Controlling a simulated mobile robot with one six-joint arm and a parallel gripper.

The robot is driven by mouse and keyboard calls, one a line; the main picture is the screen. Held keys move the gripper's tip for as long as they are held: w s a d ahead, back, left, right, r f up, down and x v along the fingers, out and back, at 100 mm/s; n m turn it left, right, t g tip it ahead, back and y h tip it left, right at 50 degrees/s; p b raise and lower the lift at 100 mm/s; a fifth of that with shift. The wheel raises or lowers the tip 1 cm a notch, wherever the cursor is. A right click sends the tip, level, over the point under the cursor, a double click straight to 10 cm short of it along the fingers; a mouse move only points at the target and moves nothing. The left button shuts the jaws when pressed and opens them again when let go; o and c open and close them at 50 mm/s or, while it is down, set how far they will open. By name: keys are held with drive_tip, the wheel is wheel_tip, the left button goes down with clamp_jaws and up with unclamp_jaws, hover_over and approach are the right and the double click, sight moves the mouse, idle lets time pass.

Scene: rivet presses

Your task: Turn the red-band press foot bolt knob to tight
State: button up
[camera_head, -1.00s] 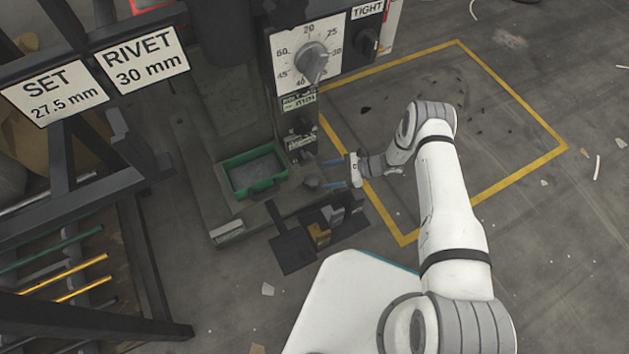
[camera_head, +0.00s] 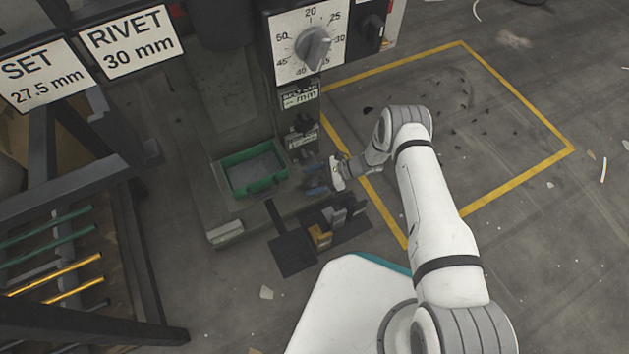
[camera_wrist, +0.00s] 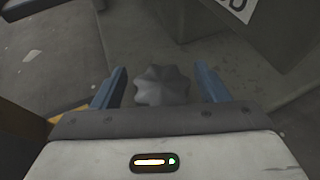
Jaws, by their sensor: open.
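A grey lobed knob (camera_wrist: 162,86) sits between the two blue fingers of my gripper (camera_wrist: 160,88) in the wrist view. The fingers are open, with a gap on each side of the knob. In the head view my gripper (camera_head: 318,180) is at the lower right of the press (camera_head: 200,170), by its foot, and largely hides the knob there. A red band on this press does not show clearly, and I cannot read the knob's setting.
A green tray (camera_head: 252,187) sits on the press base left of my gripper. A dial (camera_head: 313,46) is above. A dark mat (camera_head: 290,252) with small blocks lies in front. A rod rack (camera_head: 60,255) stands at the left.

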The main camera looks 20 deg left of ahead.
drive_tip(key=c, duration=0.9)
drive_tip(key=shift+d, duration=0.4)
drive_tip(key=shift+c, duration=0.3)
drive_tip(key=shift+s+a, duration=0.1)
drive_tip(key=shift+a, duration=0.2)
drive_tip(key=shift+s+m+t+y+p, duration=0.1)
drive_tip(key=shift+m+t+y+p, duration=0.3)
drive_tip(key=shift+m+p, duration=0.1)
drive_tip(key=m+t+p, duration=0.2)
drive_tip(key=t, duration=0.1)
drive_tip(key=shift+a+y, duration=0.1)
drive_tip(key=shift+y, duration=0.3)
drive_tip(key=shift+m+t+p, duration=0.6)
drive_tip(key=shift+m+t, duration=0.6)
drive_tip(key=shift+m, duration=0.2)
drive_tip(key=shift+t, duration=0.3)
